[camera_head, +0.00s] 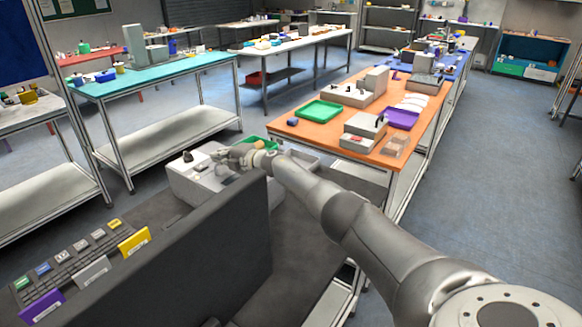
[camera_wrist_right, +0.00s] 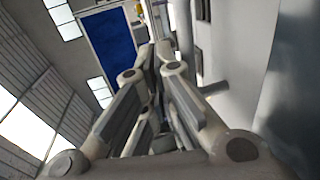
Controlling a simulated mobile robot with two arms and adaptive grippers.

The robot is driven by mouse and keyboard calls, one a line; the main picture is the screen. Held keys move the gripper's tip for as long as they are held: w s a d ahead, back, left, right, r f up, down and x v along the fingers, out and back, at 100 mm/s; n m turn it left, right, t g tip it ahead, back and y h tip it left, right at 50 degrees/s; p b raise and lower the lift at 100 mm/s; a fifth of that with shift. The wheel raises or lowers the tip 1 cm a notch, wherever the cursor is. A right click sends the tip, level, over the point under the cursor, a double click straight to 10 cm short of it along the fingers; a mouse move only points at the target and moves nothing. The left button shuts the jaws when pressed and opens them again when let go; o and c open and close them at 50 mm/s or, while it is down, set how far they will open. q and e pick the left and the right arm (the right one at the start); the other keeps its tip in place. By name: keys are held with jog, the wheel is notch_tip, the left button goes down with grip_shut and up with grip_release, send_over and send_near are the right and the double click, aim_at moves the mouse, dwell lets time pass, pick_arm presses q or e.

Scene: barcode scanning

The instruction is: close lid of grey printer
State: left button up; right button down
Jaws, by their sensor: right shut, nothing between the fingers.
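A light grey box-shaped machine, which looks like the grey printer (camera_head: 187,187), stands behind the dark monitor on the near workbench. A small black part sits on its top left. My right gripper (camera_head: 222,156) is at the top right of this machine, its arm reaching in from the lower right. The fingers are shut and empty; in the wrist view the right gripper's fingertips (camera_wrist_right: 154,50) are close together. I cannot tell whether the fingers touch the machine, or how far its lid is open. The monitor hides its lower front. My left gripper is not in view.
The large dark monitor (camera_head: 190,255) stands in front of the machine. A keyboard with coloured cards (camera_head: 75,260) is at lower left. An orange table (camera_head: 300,135) with a green tray (camera_head: 319,110) and purple tray (camera_head: 401,118) stands behind right. Floor at right is clear.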

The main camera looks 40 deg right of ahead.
jog(key=shift+d+r+p, duration=0.1)
jog(key=shift+r+p, duration=0.45)
jog(key=shift+p, duration=0.05)
notch_tip(320, 180, up, 13)
jog(key=s+p, duration=0.2)
jog(key=p, duration=0.5)
jog(key=shift+s+d+f, duration=0.15)
jog(key=shift+s+f, duration=0.05)
jog(key=shift+s, duration=0.15)
jog(key=shift+f, duration=0.1)
